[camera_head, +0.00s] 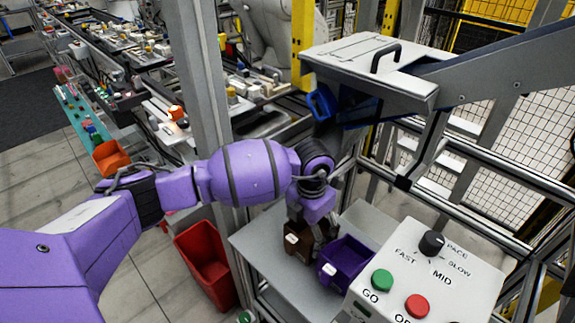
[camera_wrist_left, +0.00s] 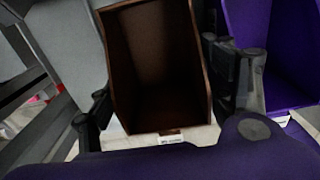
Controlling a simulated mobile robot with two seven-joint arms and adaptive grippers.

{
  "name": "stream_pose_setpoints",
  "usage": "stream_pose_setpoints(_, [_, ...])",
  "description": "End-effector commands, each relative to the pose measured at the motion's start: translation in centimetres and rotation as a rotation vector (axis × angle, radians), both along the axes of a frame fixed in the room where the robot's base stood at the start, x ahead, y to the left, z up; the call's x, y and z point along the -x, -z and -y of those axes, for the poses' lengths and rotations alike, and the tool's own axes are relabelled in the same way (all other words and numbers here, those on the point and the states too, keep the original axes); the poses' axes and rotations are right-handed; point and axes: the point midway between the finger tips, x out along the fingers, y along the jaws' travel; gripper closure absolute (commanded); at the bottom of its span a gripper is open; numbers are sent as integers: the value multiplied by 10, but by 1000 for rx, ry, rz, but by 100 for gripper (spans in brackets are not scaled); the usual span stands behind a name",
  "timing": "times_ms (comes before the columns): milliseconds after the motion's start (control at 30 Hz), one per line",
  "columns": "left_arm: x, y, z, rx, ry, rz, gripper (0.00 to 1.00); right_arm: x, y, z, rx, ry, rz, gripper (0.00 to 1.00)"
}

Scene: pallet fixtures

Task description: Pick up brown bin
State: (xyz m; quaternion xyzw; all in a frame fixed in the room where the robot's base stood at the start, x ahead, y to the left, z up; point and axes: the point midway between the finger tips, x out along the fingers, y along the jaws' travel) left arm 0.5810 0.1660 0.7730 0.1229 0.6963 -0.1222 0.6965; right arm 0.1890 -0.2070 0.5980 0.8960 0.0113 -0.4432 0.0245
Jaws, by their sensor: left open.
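The brown bin (camera_head: 296,243) stands on a small grey table (camera_head: 262,262), partly hidden behind my left gripper (camera_head: 313,232). In the left wrist view the empty brown bin (camera_wrist_left: 153,70) fills the middle, with its open top toward the camera and a pale label at its front edge. My left gripper (camera_wrist_left: 168,100) is open, with one finger on each side of the bin. I cannot tell whether the fingers touch its walls. My right gripper is not in view.
A purple bin (camera_head: 346,262) stands close beside the brown one, and also shows in the left wrist view (camera_wrist_left: 275,45). A control panel (camera_head: 450,275) with knob and buttons is at the right front. A red bin (camera_head: 207,262) stands lower left. A metal post (camera_head: 199,85) rises behind my arm.

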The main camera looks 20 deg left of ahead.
Motion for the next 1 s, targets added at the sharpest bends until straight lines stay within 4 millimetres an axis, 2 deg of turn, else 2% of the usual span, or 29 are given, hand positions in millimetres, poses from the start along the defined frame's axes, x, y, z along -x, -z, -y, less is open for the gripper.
stream_pose_setpoints(100, [1, 19, 0, 1, -1, 0, 25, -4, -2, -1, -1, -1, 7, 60])
stream_pose_setpoints(200, [0, 29, 0, 2, 0, 2, 25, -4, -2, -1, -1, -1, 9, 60])
stream_pose_setpoints(400, [0, 30, 0, 1, 1, 3, 25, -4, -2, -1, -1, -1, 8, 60])
stream_pose_setpoints(433, [0, 30, 0, 1, 1, 3, 26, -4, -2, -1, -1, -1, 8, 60])
stream_pose_setpoints(700, [0, 29, 0, 1, 1, 4, 60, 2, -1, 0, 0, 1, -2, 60])
stream_pose_setpoints(1000, [-1, 27, 0, 2, 1, 5, 60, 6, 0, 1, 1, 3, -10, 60])
